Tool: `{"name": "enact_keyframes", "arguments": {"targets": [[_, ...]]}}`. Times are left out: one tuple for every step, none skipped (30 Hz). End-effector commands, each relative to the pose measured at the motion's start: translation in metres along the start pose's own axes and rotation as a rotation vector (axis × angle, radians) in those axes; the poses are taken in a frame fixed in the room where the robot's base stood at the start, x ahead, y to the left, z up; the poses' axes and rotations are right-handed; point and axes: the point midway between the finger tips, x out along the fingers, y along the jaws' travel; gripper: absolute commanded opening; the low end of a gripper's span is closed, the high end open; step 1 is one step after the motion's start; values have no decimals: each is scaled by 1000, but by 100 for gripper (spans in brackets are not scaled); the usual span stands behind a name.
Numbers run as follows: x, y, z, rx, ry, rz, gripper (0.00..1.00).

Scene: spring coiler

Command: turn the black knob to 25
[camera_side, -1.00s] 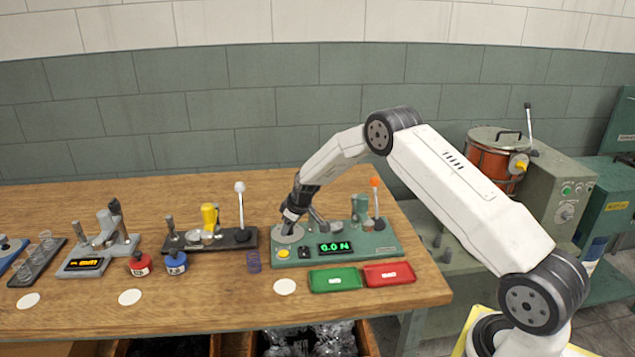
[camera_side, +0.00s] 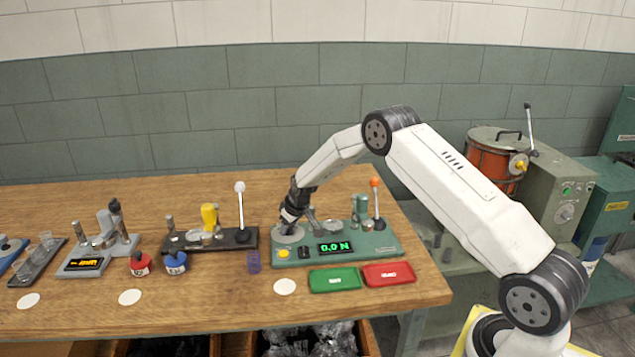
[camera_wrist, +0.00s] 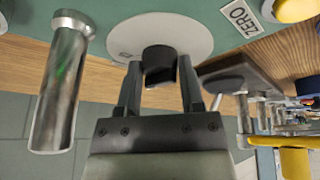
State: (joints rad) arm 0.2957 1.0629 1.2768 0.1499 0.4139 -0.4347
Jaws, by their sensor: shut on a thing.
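The black knob (camera_wrist: 159,65) stands on a round pale grey dial plate (camera_wrist: 190,30) in the wrist view. My gripper (camera_wrist: 158,72) has one finger on each side of the knob and is shut on it. In the side view my gripper (camera_side: 290,215) points down at the left end of the green machine (camera_side: 390,247), over the dial plate (camera_side: 287,236). The knob is hidden there by the fingers. I cannot read any dial marks or the knob's setting. The machine's green display (camera_side: 334,247) reads 0.0 N.
Close to my gripper stands a metal post (camera_wrist: 62,90) in the wrist view. A yellow button (camera_side: 284,254), an orange-tipped lever (camera_side: 376,200), and green (camera_side: 335,279) and red (camera_side: 389,273) trays are nearby. A black fixture with a white-knobbed lever (camera_side: 240,205) stands to the left.

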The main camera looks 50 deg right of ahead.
Motion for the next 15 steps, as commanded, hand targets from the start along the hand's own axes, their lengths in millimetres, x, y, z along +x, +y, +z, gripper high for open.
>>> {"name": "enact_keyframes", "arguments": {"targets": [[0,-1,0,20,-1,10,0],[0,-1,0,34,-1,16,0],[0,-1,-1,53,-2,24,0],[0,-1,-1,68,-3,30,0],[0,-1,-1,81,-4,36,0],[0,-1,-1,101,-5,44,0],[0,-2,-1,116,-6,50,0],[0,-2,-1,130,-7,56,0],[0,-2,-1,149,-8,64,0],[0,-2,-1,163,-9,70,0],[0,-2,-1,178,-10,76,0],[0,-2,-1,198,-11,84,0],[0,-2,-1,212,-12,90,0],[0,-2,-1,227,-13,96,0],[0,-2,-1,247,-14,104,0]]}}
